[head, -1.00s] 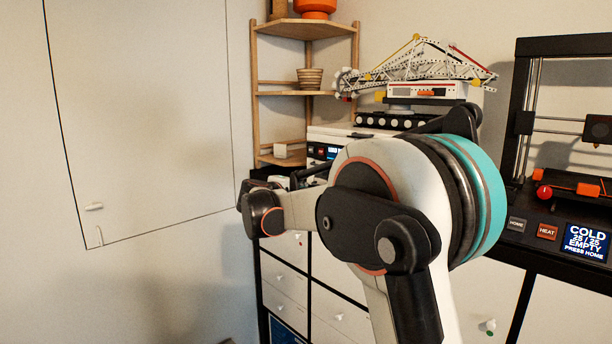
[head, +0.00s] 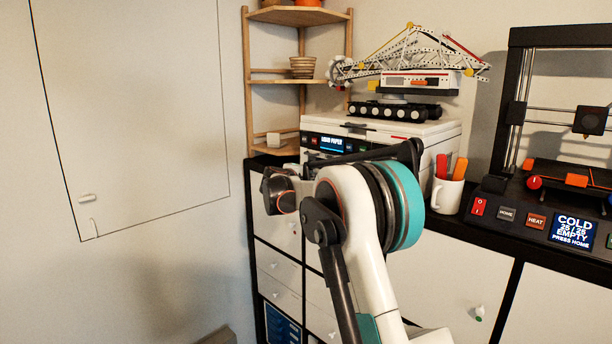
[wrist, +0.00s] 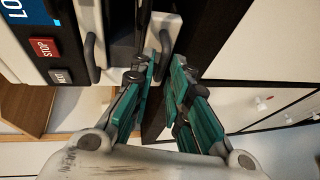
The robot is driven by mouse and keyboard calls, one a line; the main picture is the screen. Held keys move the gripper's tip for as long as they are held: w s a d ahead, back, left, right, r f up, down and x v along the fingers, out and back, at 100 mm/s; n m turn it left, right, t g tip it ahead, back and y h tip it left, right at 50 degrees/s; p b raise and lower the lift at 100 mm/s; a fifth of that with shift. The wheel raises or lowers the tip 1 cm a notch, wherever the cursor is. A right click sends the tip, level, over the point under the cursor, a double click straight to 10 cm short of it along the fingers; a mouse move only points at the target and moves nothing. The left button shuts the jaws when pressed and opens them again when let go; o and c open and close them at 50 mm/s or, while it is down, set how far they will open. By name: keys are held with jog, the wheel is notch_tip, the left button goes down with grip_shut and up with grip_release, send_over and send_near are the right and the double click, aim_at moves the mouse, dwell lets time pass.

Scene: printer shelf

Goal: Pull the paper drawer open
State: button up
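The white printer (head: 400,130) stands on the black-framed cabinet, its small screen reading "LOAD PAPER". My arm hides much of its lower front in the head view. In the wrist view the printer front (wrist: 62,62) is turned sideways, with a grey handle (wrist: 92,58) on it. A pale part with a grey handle-like edge, apparently the paper drawer (wrist: 165,35), is just ahead of my fingertips. My gripper (wrist: 164,60) has its teal fingers apart, one on each side of this part's near end. I cannot tell whether they touch it.
A mug with red and orange tools (head: 447,194) and a black 3D printer (head: 508,190) are to the right. A wooden corner shelf (head: 285,80) stands at the left beside the wall. A crane model (head: 400,80) sits on the printer.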

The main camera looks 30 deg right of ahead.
grip_shut()
jog(key=shift+a, duration=0.1)
jog(key=s+a+b, duration=0.1)
jog(key=s+a, duration=0.3)
jog(key=a, duration=0.8)
jog(key=s+a+b, duration=0.2)
jog(key=s+a, duration=0.3)
jog(key=a, duration=0.7)
jog(key=shift+a, duration=0.3)
grip_release()
